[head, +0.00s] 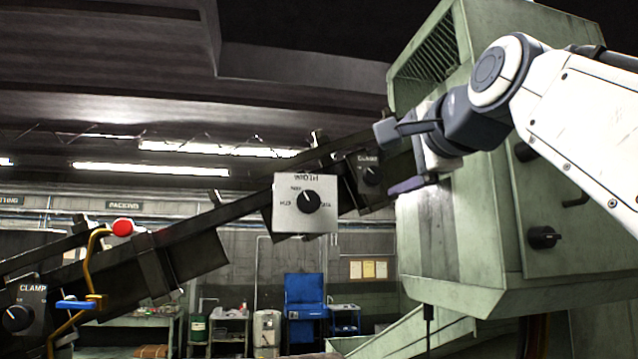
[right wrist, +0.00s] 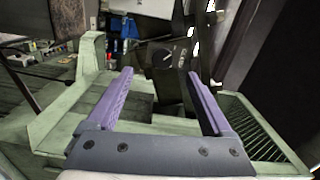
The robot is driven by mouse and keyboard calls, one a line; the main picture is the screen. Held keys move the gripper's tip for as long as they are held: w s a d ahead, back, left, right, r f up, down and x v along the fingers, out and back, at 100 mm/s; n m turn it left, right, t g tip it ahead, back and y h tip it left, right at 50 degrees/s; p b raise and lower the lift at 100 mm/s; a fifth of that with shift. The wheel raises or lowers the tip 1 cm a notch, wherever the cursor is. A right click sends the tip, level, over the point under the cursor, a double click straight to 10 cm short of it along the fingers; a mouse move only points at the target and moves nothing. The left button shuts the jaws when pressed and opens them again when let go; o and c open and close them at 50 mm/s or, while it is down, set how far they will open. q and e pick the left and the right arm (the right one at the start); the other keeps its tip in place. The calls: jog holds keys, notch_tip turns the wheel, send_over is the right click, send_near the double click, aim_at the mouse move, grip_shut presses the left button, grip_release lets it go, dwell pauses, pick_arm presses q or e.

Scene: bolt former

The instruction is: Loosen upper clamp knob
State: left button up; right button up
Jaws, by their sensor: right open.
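The upper clamp knob (head: 371,175) is a round black knob with a pale mark, on a dark box labelled CLAMP near the top of the sloping rail. It also shows in the right wrist view (right wrist: 163,57), beyond and between the fingertips. My right gripper (head: 395,158) is open, with its two purple-lined fingers apart and nothing between them. It is just right of the knob in the head view, and no contact shows. My left gripper is in neither view.
A white plate with a WIDTH knob (head: 308,202) hangs mid-rail. A lower CLAMP knob (head: 17,318) and a yellow bracket (head: 96,270) with red and blue ends are at left. The green machine housing (head: 460,230) stands close behind my right arm.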

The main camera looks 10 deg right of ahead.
aim_at(375, 175)
jog(key=shift+n, duration=0.3)
jog(key=w, duration=0.2)
jog(key=w+p, duration=0.1)
jog(key=w, duration=0.2)
jog(key=w+p, duration=0.1)
jog(key=w, duration=0.2)
jog(key=shift+w+a+r, duration=0.1)
jog(key=shift+w+r, duration=0.15)
jog(key=shift+n, duration=0.7)
jog(key=n, duration=0.3)
jog(key=shift+s, duration=0.15)
jog(key=n, duration=0.2)
jog(key=shift+f+n, duration=0.1)
jog(key=shift+n, duration=0.3)
jog(key=n, duration=0.3)
jog(key=shift+b, duration=0.3)
